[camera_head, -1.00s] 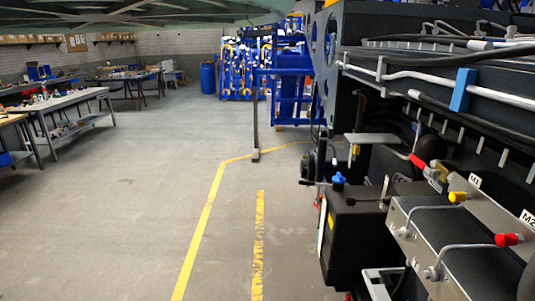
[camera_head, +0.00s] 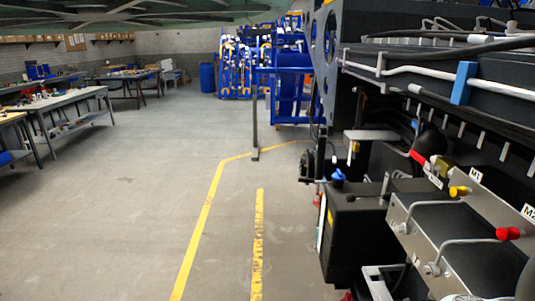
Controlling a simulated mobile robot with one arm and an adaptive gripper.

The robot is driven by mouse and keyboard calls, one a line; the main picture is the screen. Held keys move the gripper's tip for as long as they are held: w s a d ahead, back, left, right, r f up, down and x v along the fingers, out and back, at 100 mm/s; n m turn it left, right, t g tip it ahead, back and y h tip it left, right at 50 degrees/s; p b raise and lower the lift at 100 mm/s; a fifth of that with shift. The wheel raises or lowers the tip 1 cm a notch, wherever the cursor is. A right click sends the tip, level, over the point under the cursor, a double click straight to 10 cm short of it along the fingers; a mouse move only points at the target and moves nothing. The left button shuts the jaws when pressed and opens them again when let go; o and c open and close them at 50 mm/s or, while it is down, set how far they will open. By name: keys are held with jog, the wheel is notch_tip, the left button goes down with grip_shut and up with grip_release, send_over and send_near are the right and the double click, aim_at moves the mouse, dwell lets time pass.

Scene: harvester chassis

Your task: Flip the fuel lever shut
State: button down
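The harvester chassis (camera_head: 355,235) fills the right side of the head view. A red-handled lever (camera_head: 418,157) sits on a small brass-coloured valve body (camera_head: 445,166), its handle slanting up to the left. It looks like the fuel lever, but no label names it so. Below it, a grey panel carries a yellow knob (camera_head: 460,191) by a label M1 (camera_head: 475,175) and a red knob (camera_head: 508,233) by a label M2 (camera_head: 529,212). My gripper is not in view.
A black tank with a blue cap (camera_head: 338,175) juts from the chassis. Grey floor with yellow lines (camera_head: 204,225) lies clear to the left. Workbenches (camera_head: 75,101) stand at far left; a blue rack (camera_head: 290,90) and blue barrel (camera_head: 207,78) stand behind.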

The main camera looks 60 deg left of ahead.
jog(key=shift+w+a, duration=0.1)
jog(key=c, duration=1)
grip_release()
